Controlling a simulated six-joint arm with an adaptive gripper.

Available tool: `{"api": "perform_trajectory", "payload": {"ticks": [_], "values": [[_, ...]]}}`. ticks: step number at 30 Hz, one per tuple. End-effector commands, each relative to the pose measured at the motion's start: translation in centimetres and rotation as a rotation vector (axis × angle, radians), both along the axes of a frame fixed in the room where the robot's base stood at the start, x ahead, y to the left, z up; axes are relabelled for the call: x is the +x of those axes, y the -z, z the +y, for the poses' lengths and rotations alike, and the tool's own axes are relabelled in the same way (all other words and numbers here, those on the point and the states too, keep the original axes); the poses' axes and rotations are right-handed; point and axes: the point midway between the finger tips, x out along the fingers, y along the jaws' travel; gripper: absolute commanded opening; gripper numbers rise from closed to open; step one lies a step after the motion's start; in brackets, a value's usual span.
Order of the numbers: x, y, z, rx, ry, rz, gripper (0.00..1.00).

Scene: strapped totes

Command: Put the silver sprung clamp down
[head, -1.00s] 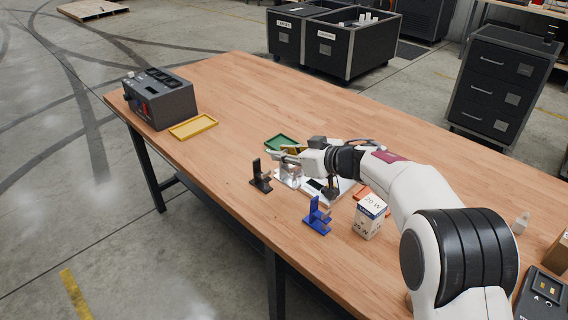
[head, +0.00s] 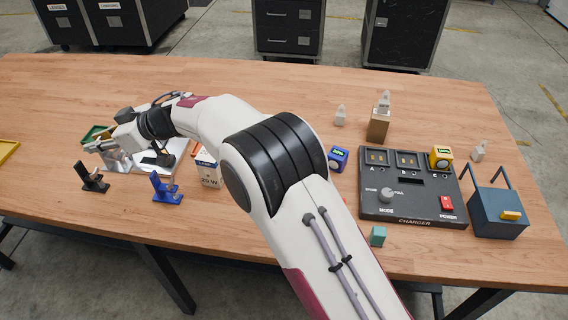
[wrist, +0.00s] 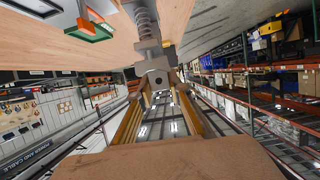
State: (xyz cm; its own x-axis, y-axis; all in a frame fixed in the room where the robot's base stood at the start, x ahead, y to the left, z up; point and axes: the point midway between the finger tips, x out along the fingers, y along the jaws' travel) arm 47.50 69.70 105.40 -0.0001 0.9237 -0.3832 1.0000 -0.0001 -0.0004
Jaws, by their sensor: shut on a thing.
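The silver sprung clamp (wrist: 154,62) is between my fingers in the wrist view, with its coil spring (wrist: 145,18) showing above the grey block. In the head view the silver clamp (head: 116,161) is a small bright shape at my gripper (head: 98,148), partly hidden by it. My gripper is shut on the clamp, low over the left part of the table (head: 300,85). I cannot tell whether the clamp touches the surface under it. A black clamp-like piece (head: 93,181) and a blue one (head: 164,189) stand nearer the front edge.
A charger (head: 415,195) and blue caddy (head: 498,215) stand right. The table's back middle is clear.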

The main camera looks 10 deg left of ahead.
Motion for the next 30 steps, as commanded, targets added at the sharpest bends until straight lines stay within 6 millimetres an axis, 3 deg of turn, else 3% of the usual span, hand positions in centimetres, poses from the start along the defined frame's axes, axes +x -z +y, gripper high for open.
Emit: {"api": "perform_trajectory", "payload": {"ticks": [8, 23, 30], "values": [[0.0, -2.7, 0.0, 0.004, -0.001, -0.005, 0.00], [0.0, -13.7, 0.0, 0.005, 0.001, -0.006, 0.00], [0.0, -16.1, 0.0, 0.002, 0.000, -0.003, 0.00]]}}
